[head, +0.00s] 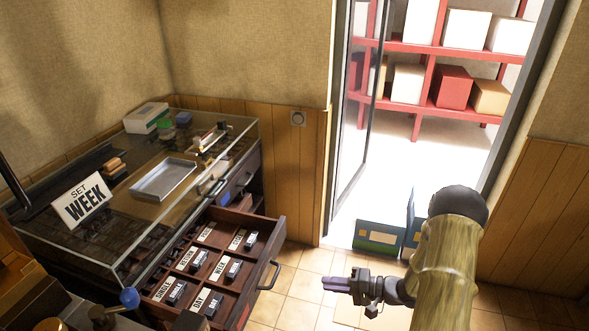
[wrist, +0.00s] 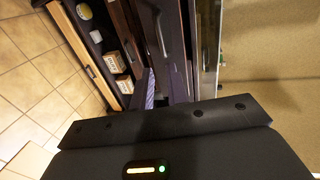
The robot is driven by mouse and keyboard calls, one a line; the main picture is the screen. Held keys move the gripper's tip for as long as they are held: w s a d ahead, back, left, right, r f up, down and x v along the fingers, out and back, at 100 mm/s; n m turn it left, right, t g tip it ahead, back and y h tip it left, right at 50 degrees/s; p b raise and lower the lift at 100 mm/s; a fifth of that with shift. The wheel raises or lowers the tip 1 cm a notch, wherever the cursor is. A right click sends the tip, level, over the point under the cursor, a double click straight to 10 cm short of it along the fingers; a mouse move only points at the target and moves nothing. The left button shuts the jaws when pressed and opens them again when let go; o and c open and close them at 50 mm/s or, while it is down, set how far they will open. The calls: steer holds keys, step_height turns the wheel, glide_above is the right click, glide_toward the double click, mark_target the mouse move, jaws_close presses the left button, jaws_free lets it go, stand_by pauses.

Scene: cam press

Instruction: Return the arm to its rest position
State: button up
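My gripper (head: 336,285) is in the head view, low over the tiled floor, to the right of the open drawer and apart from it. Its fingers point left and look closed together with nothing between them. My arm comes in from the lower right. In the wrist view the narrow fingertips (wrist: 150,88) show just beyond the dark gripper housing, in front of drawer fronts.
An open drawer (head: 279,227) of labelled type blocks juts out below a glass-topped case (head: 230,140). On the case are a metal tray (head: 165,180) and a "SET WEEK" sign (head: 84,201). Blue-green boxes (head: 378,238) stand by the doorway. Floor is clear between drawer and arm.

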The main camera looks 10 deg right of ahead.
steer(key=w+d+r+n+t+h+p, duration=0.1)
steer(key=w+d+r+n+h+p, duration=0.15)
steer(key=r+h, duration=0.45)
steer(key=w+d+r+n+h+p, duration=0.1)
steer(key=w+r+h+p, duration=0.15)
steer(key=r+h, duration=0.4)
steer(key=s+a+r+g+p, duration=0.2)
steer(key=s+r, duration=0.4)
steer(key=s, duration=0.3)
steer(key=s+a+r+n+g+p, duration=0.1)
steer(key=s+a+r+g+p, duration=0.1)
steer(key=s+r, duration=0.4)
steer(key=s+a+p, duration=0.1)
steer(key=s, duration=0.3)
steer(key=shift+a+r+g, duration=0.2)
steer(key=shift+g, duration=0.1)
steer(key=shift+h, duration=0.25)
